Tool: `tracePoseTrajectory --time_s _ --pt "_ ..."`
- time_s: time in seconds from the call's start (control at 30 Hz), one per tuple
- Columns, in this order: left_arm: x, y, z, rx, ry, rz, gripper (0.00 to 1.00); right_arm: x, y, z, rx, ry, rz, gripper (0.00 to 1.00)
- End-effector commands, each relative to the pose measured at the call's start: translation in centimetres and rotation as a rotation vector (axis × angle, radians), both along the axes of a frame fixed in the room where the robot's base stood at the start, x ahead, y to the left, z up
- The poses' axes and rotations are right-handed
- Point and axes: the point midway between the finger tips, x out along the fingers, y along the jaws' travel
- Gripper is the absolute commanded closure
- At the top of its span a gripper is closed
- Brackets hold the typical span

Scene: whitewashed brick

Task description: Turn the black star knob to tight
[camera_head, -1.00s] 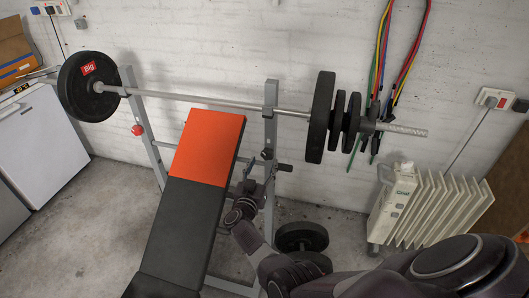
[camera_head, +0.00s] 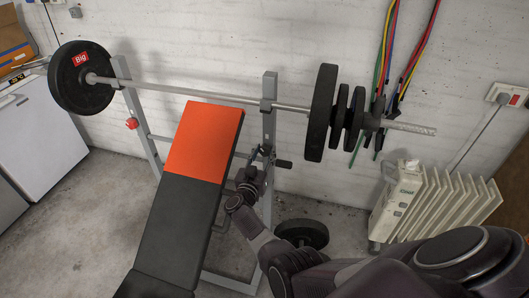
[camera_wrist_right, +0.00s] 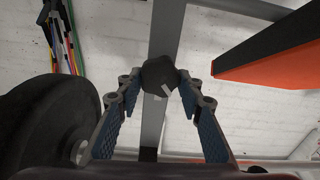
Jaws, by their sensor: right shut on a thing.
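The black star knob (camera_wrist_right: 160,76) sits on the grey upright of the bench rack. In the wrist view it lies between the fingertips of my right gripper (camera_wrist_right: 157,90), with a pale mark on its face. My right gripper is shut on it. In the head view my right gripper (camera_head: 259,155) is at the right upright, just right of the orange backrest, and mostly covers the knob. My left gripper is not in view.
The orange and black bench (camera_head: 190,220) stands close left of my right arm. A loaded barbell (camera_head: 210,97) rests across the uprights above. A weight plate (camera_head: 302,233) is on the floor, and a white radiator (camera_head: 430,205) stands right.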

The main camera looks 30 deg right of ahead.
Motion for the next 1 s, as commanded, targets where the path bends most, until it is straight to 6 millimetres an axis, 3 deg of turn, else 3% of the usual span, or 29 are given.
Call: tracePoseTrajectory --time_s 0.4,1.0 --pt "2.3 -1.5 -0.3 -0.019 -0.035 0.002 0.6 -0.1 -0.1 -0.1 0.067 -0.079 -0.001 0.9" --pt "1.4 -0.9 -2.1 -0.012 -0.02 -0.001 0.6 -0.2 -0.2 -0.2 0.358 -0.419 0.001 0.9"
